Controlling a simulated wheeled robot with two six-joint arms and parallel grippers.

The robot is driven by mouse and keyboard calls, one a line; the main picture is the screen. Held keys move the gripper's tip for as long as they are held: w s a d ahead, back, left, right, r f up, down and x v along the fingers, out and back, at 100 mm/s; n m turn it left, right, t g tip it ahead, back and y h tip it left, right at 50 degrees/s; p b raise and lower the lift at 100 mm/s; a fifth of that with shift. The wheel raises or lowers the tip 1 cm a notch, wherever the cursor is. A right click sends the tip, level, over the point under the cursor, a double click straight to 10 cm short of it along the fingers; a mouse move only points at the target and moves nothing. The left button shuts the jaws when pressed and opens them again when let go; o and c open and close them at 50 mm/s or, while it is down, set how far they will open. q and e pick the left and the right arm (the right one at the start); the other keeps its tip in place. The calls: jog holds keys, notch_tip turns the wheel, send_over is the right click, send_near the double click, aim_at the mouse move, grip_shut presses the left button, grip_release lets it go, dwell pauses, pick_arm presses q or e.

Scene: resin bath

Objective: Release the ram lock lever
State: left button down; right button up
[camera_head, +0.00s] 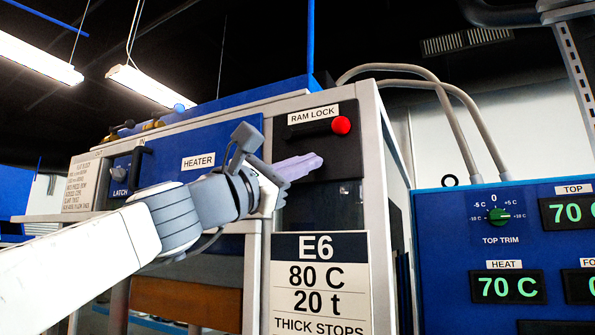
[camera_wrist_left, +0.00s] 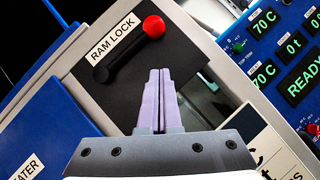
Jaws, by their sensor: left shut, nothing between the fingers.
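The ram lock lever (camera_wrist_left: 127,50) is a black bar with a red ball knob on a dark plate, beside the RAM LOCK label. In the head view its red knob (camera_head: 341,125) sits at the right end of the bar, on the press front. My left gripper (camera_head: 318,161) comes in from the left with its pale lilac fingers together and empty. The fingertips are just below the lever in the head view. In the left wrist view the shut fingers (camera_wrist_left: 159,73) point up towards the knob, with a visible gap in the picture. Whether they touch the plate, I cannot tell.
A blue HEATER panel (camera_head: 199,144) and a LATCH handle (camera_head: 136,168) lie to the left. The E6 sign (camera_head: 320,287) hangs below the lever plate. A blue control panel (camera_head: 445,255) with lit displays stands to the right, with grey hoses (camera_head: 450,110) above it.

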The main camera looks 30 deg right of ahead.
pick_arm(q)
jog(key=b+v, duration=0.4)
jog(key=v, duration=0.5)
jog(key=shift+s+a+b, duration=0.2)
jog(key=shift+s+b, duration=0.1)
jog(key=shift+s, duration=0.05)
jog(key=shift+f, duration=0.1)
